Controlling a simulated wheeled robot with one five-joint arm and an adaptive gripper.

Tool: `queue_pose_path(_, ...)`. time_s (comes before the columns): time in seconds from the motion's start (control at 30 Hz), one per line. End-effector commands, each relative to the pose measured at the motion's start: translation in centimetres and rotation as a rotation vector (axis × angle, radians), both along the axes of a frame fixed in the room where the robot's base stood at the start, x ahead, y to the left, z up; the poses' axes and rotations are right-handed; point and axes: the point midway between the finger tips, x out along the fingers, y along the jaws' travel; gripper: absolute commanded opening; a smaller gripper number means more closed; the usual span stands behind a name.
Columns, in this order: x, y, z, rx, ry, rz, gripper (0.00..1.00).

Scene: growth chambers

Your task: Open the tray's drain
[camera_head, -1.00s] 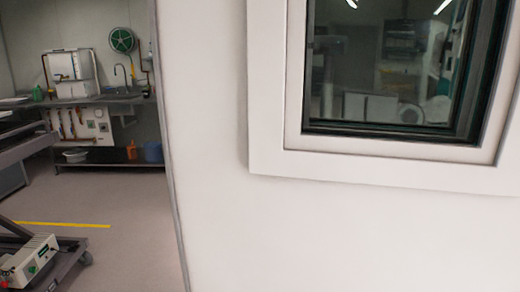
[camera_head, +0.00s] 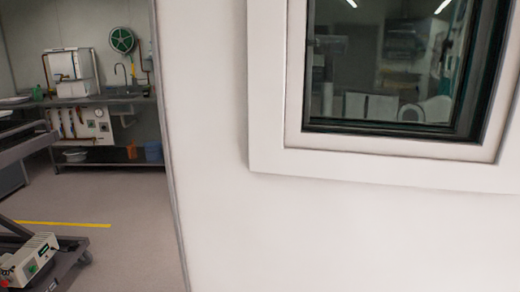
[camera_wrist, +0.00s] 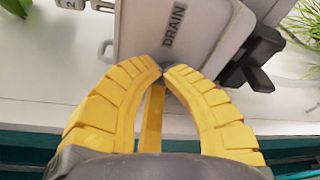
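In the wrist view, a light grey panel (camera_wrist: 200,22) carries the word DRAIN, tilted in the picture. A black lever-like part (camera_wrist: 262,48) sits at the panel's right edge; I cannot tell whether it is the drain's handle or how it is set. My gripper (camera_wrist: 163,71) has two yellow ribbed fingers whose tips meet in front of the panel's lower edge, just below the label. Nothing shows between the tips. The right finger lies close to the black part's lower end; I cannot tell if they touch. The head view shows neither gripper nor drain.
Green leaves (camera_wrist: 302,22) show at the wrist view's upper right, beside a white surface (camera_wrist: 45,70). In the head view, a white wall (camera_head: 215,200) with a window (camera_head: 390,75) fills the right. Open floor (camera_head: 125,245), a sink bench (camera_head: 110,98) and a wheeled frame lie left.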

Motion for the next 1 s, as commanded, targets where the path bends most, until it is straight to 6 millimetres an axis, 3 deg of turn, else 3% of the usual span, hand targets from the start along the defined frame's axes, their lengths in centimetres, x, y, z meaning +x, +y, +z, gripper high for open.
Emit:
queue_pose_path(0.5, -0.6, -0.1, -1.6, 0.008, 0.003, -0.009, 0.00)
queue_pose_path(1.0, -0.7, -0.1, -1.9, 0.011, 0.005, -0.010, 0.00)
